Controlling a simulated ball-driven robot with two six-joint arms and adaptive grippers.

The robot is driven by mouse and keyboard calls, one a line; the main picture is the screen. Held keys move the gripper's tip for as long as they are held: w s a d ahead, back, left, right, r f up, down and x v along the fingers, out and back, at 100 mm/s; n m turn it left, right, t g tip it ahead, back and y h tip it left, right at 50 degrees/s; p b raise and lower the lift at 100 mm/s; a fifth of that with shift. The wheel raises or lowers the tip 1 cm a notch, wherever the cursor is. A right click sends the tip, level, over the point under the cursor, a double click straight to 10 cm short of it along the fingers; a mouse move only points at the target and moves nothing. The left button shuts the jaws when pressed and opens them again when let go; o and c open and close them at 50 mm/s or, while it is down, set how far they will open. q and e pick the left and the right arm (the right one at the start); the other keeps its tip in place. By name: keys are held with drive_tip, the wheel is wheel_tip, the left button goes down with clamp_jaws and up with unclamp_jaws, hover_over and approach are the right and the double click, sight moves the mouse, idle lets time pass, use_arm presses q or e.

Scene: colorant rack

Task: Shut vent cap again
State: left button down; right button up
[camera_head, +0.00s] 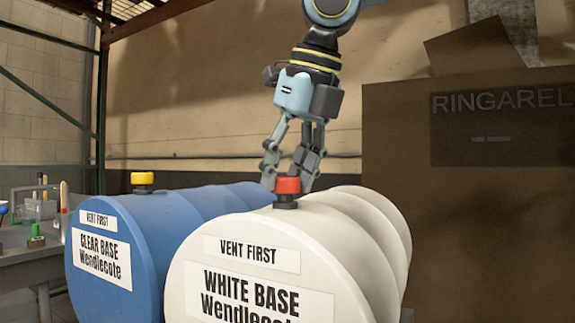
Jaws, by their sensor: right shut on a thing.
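A white drum (345,245) lies on its side, labelled "VENT FIRST" and "WHITE BASE Wendlecote". A red vent cap (287,186) sits on a dark neck on top of it, near the front end. My right gripper (288,184) comes down from above with its fingers at the red cap, shut on it; the cap partly shows in front of the fingers. A blue drum (150,225) labelled "CLEAR BASE Wendlecote" lies to the left, with a yellow vent cap (142,179) on top. My left gripper is not in view.
A grey bench (35,258) with small tools and a green item stands at the far left. A large brown box-like unit (470,200) marked "RINGAREL" stands at the right, behind the white drum. The space above the blue drum is clear.

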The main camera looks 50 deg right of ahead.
idle(0.3)
drive_tip(key=o, duration=1.1)
